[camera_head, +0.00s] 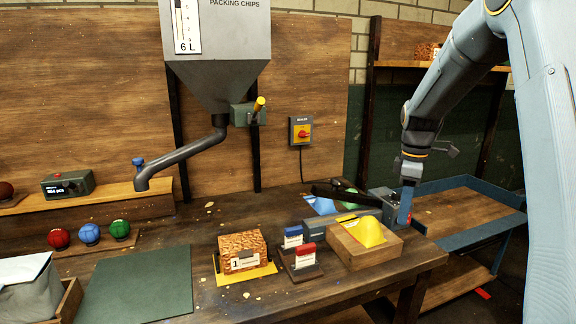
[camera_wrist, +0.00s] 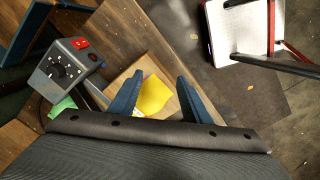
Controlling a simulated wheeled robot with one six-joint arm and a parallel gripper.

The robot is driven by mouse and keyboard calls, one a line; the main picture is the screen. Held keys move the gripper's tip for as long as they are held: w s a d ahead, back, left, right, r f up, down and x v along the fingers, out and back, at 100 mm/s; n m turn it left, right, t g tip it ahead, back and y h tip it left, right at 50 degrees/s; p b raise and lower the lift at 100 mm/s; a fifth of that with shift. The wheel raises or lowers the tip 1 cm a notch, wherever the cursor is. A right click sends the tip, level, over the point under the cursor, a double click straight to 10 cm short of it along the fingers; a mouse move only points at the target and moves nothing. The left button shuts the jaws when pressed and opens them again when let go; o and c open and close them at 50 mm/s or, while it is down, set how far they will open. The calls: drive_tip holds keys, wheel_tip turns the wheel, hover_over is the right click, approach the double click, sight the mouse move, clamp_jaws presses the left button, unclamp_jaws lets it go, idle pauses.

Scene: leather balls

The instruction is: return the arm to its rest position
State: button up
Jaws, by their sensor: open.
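My arm comes down from the upper right in the head view, and its wrist (camera_head: 412,168) hangs over the right end of the workbench. In the wrist view my gripper (camera_wrist: 157,84) has its two blue fingers spread apart with nothing held between them. Beyond the fingers lies a yellow piece (camera_wrist: 153,96) in a wooden box, partly hidden by the gripper. In the head view the same yellow piece (camera_head: 367,232) sits in the wooden box (camera_head: 362,255) at the bench's right front.
A grey dial box with a red switch (camera_wrist: 68,66) is close beside my gripper. A hopper (camera_head: 218,60) hangs above. A blue-edged table (camera_head: 460,212) stands right.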

drive_tip(key=s+a+f+m, duration=0.2)
drive_tip(key=s+a+m, duration=0.2)
drive_tip(key=s, duration=0.4)
drive_tip(key=s+a+f+m, duration=0.3)
drive_tip(key=s+a+m, duration=0.1)
drive_tip(key=s, duration=0.5)
drive_tip(key=s+a+f+m, duration=0.3)
drive_tip(key=s+a+m, duration=0.1)
drive_tip(key=s, duration=0.5)
drive_tip(key=shift+s+a+f+m+t, duration=0.15)
drive_tip(key=shift+s+f+m+t, duration=0.1)
drive_tip(key=shift+m+t, duration=0.05)
